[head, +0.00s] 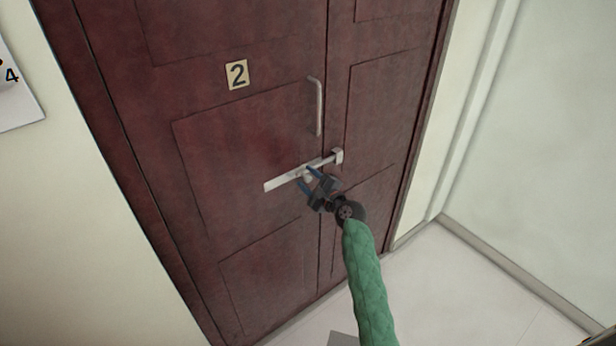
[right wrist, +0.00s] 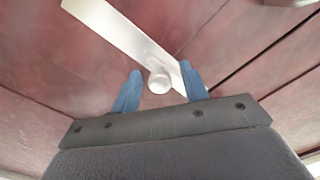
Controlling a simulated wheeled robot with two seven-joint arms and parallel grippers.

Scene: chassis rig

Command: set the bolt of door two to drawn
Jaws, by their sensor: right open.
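Door two (head: 215,135) is dark red panelled wood with a "2" plate (head: 237,74). Its pale metal bolt (head: 282,182) lies across the left leaf and reaches toward a small keeper (head: 338,156) beyond the seam. In the right wrist view the bolt plate (right wrist: 112,28) runs from upper left to lower right, with a round knob (right wrist: 159,82) on it. My right gripper (head: 306,178) is at the bolt. Its blue fingers (right wrist: 158,90) are open, one on each side of the knob, apart from it. The right finger hides part of the bolt. My left gripper is not in view.
A vertical handle (head: 319,106) is fixed above the bolt. Pale walls (head: 545,130) flank the door, and a light floor (head: 460,290) lies to the right. A sheet marked "4" (head: 14,85) hangs at far left.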

